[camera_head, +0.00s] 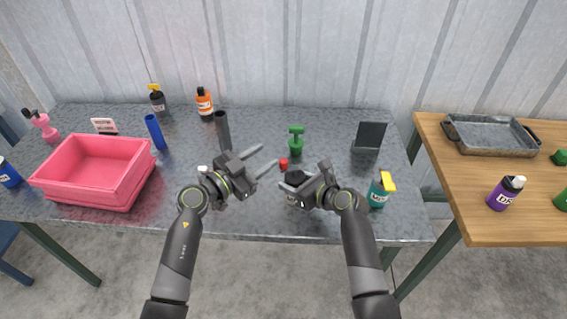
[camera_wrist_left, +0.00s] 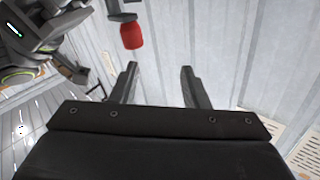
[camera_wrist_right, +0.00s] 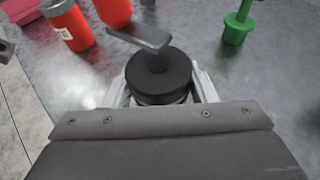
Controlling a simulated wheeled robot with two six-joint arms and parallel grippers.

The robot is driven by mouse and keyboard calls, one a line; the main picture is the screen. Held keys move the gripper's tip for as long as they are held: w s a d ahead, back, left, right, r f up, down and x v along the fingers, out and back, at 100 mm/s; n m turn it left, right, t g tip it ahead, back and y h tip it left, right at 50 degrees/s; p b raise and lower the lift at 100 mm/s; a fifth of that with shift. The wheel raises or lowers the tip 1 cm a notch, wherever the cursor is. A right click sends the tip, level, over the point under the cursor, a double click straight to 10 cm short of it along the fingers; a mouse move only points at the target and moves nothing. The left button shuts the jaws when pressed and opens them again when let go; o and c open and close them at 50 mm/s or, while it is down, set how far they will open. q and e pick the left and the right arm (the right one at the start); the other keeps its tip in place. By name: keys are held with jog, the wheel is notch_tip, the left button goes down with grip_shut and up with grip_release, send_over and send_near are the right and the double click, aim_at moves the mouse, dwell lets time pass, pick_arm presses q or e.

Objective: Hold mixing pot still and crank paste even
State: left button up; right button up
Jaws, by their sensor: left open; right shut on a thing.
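The mixing pot (camera_head: 291,198) stands near the table's front edge, partly hidden by my right gripper (camera_head: 308,184). In the right wrist view, the pot's round black top (camera_wrist_right: 160,78) sits between the fingers, which are shut on it. A grey crank arm (camera_wrist_right: 138,38) extends from the top to a red knob (camera_wrist_right: 114,9). The red knob also shows in the head view (camera_head: 284,163). My left gripper (camera_head: 270,158) is open and empty, its tips just left of the knob. In the left wrist view, the knob (camera_wrist_left: 131,34) is outside the finger gap.
A pink bin (camera_head: 95,172) fills the table's left. A red labelled can (camera_wrist_right: 68,26) stands near the pot. A wooden table (camera_head: 450,210) adjoins at right.

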aim_at(284, 160)
pick_arm(q)
jog(key=s+a+f+n+t+y, duration=0.1)
jog(key=s+f+n+t+y, duration=0.2)
jog(key=s, duration=0.5)
jog(key=shift+n+g+h, duration=0.5)
jog(key=shift+n+g, duration=0.1)
jog(key=shift+g, duration=0.1)
jog(key=x, duration=1.1)
jog(key=shift+w+f, duration=0.15)
jog(key=shift+w, duration=0.35)
grip_shut()
jog(key=shift+w+m+g+h, duration=0.2)
jog(key=shift+m+g+h, duration=0.65)
jog(key=shift+g, duration=0.1)
jog(key=shift+w+m+g+h, duration=0.2)
jog(key=shift+m+g+h, duration=0.6)
jog(key=shift+g, duration=0.1)
jog(key=shift+w+m+g+h, duration=0.2)
jog(key=shift+m+g+h, duration=0.55)
jog(key=shift+g+h, duration=0.15)
grip_release()
jog(key=v, duration=1.2)
